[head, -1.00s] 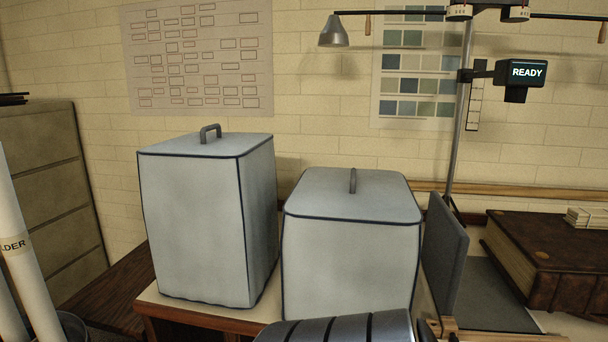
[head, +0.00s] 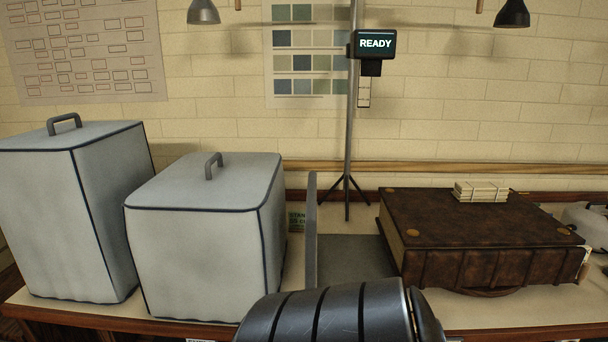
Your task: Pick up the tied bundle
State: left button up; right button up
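The tied bundle (head: 481,191) is a small stack of pale, flat pieces with a thin tie around it. It lies on top of a large brown leather-bound book (head: 470,230) at the right of the head view. Neither of my grippers shows in the head view. A dark ribbed arm part of mine fills the bottom middle, well to the left of the bundle and nearer to the camera.
Two grey-blue covered boxes with handles, a tall one (head: 40,220) and a lower one (head: 190,255), stand at the left. A thin upright grey panel (head: 311,230) stands left of the book. Table (head: 500,312) is clear before the book.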

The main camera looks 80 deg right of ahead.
aim_at(488, 192)
jog(key=z, duration=1.65)
